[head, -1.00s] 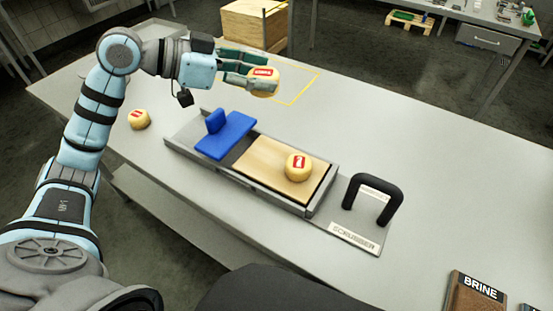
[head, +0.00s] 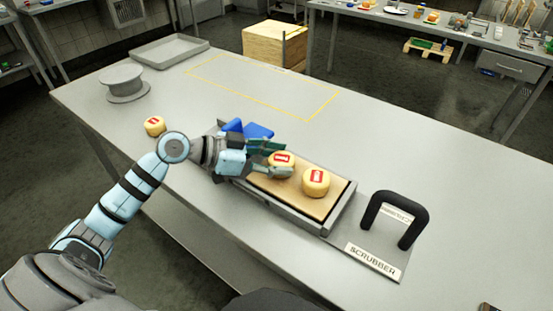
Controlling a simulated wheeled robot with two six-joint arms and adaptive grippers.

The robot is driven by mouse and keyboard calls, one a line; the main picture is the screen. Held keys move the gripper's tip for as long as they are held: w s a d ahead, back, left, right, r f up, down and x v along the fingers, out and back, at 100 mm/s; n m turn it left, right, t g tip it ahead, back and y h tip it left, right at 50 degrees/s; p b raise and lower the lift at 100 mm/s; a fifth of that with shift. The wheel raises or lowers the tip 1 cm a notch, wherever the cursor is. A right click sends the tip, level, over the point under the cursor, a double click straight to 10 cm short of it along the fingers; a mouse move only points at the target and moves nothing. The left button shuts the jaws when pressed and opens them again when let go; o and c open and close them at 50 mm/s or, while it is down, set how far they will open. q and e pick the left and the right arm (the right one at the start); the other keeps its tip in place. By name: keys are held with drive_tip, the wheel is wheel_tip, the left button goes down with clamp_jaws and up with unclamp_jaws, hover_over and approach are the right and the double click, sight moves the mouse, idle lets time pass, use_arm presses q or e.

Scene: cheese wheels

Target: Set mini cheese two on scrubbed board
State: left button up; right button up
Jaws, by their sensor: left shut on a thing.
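A small yellow cheese wheel with a red label (head: 282,159) is between the fingers of my left gripper (head: 274,160), which is shut on it. It is over or on the wooden scrubbed board (head: 327,203) of the scrubber; I cannot tell whether it touches the board. A second cheese wheel (head: 316,184) sits on the board just right of the held one. A third cheese wheel (head: 154,126) stands on the table at the left. The numbers on the labels are too small to read. My right gripper is not in view.
The scrubber has a blue block (head: 250,129) behind my gripper and a black handle (head: 395,215) at its right. A yellow outlined area (head: 310,117), a round grey stand (head: 125,86) and a grey tray (head: 169,51) are farther back. The table's right part is clear.

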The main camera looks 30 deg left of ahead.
sight(275, 160)
use_arm(q)
drive_tip(key=o, duration=1.2)
drive_tip(key=shift+r, duration=0.1)
drive_tip(key=shift+s+a+r, duration=0.1)
drive_tip(key=shift+s+a, duration=0.3)
drive_tip(key=shift+a, duration=0.05)
drive_tip(key=p+v, duration=0.1)
drive_tip(key=v, duration=0.4)
drive_tip(key=shift+d+r, duration=0.1)
drive_tip(key=p+v, duration=0.6)
drive_tip(key=p, duration=0.5)
drive_tip(key=shift+w, duration=0.1)
